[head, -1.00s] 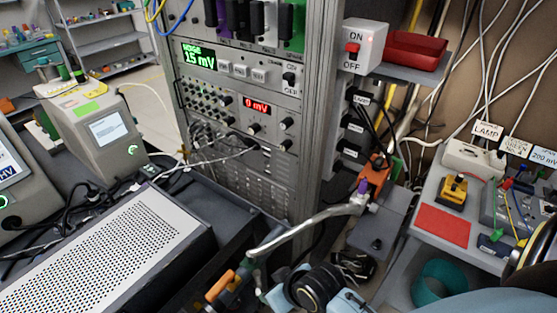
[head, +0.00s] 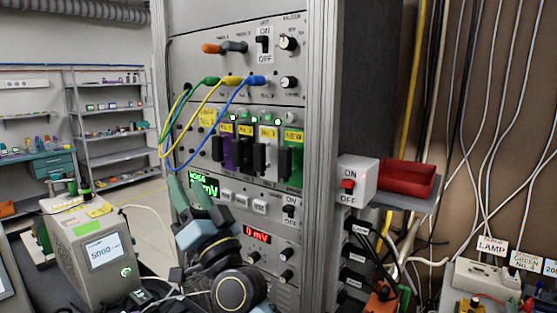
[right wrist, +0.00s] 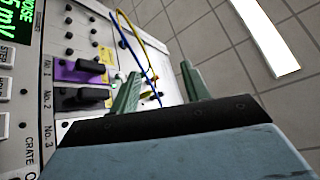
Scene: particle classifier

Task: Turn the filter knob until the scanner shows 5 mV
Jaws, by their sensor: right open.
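My right gripper (head: 184,182) is open and empty, with green fingers pointing up in front of the rack, at its left edge. It partly covers a green-lit display (head: 210,188) marked NOISE; its number ends in "mV" but is partly hidden. The display also shows at the top left of the right wrist view (right wrist: 12,30), cut off by the edge. A red display (head: 256,236) below reads 0 mV. Knobs (head: 288,42) and (head: 288,82) sit at the rack's upper right, others (head: 286,254) beside the red display. I cannot read which is the filter knob. My left gripper is not in view.
Coloured cables (head: 205,95) loop out from the rack's left side near my gripper. Plug-in modules (head: 262,150) fill the middle row. A white ON/OFF box (head: 357,180) and red tray (head: 405,178) stand right. A beige instrument (head: 85,252) stands left.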

